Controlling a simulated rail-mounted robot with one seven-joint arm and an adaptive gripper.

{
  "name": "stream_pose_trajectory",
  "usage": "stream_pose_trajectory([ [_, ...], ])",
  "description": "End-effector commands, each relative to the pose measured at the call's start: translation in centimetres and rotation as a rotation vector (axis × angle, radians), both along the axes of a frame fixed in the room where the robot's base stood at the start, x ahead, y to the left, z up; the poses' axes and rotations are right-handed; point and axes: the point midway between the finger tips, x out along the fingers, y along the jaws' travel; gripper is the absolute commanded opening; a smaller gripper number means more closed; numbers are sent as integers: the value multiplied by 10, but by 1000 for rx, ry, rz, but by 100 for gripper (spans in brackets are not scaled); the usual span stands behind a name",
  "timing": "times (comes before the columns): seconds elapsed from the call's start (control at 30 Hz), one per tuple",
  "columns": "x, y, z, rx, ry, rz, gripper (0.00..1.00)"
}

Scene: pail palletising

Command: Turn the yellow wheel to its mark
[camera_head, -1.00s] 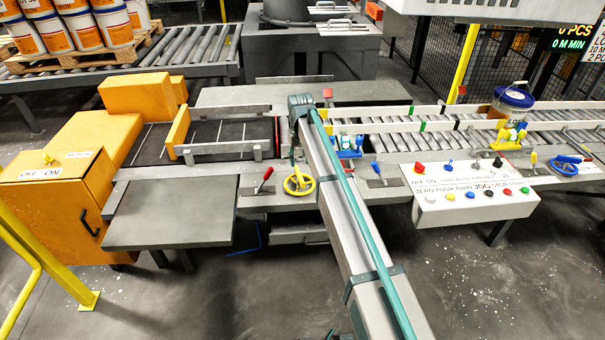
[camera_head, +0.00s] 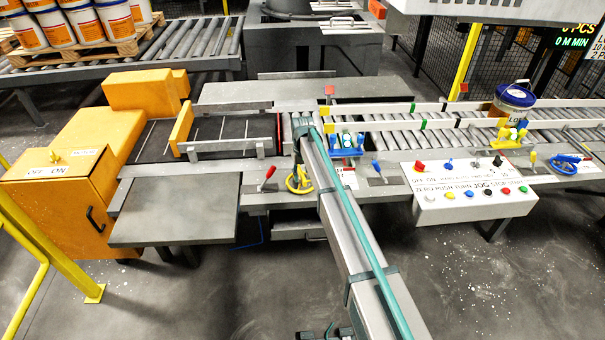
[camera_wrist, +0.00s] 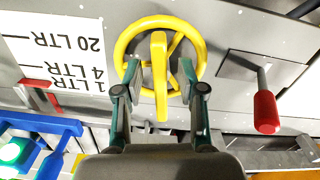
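The yellow wheel (camera_wrist: 196,37) fills the top middle of the wrist view. A thick yellow bar runs from its hub towards the gripper. My gripper (camera_wrist: 161,75) is open over the wheel, with one finger on each side of this bar and gaps visible on both sides. In the head view the wheel (camera_head: 305,187) is on the front of the conveyor table, partly hidden by my gripper (camera_head: 296,178). A white scale label (camera_wrist: 65,48) beside the wheel carries 20 LTR, 4 LTR and 1 LTR marks. A red piece (camera_wrist: 36,83) lies by its lower marks.
A red-handled lever (camera_wrist: 265,105) stands close beside the wheel; it also shows in the head view (camera_head: 267,176). A blue fixture (camera_wrist: 50,128) is on the other side. The button panel (camera_head: 470,190) juts out to the right. A flat grey table (camera_head: 175,220) is at left.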

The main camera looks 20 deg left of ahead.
Motion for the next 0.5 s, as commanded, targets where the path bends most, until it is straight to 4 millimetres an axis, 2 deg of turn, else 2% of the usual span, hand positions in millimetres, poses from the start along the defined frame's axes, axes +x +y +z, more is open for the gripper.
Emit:
stream_pose_trajectory([
  [0.33,0,0,-6,0,0,0,40],
  [0.37,0,0,-6,0,0,0,38],
  [0.5,0,0,-5,0,0,0,15],
])
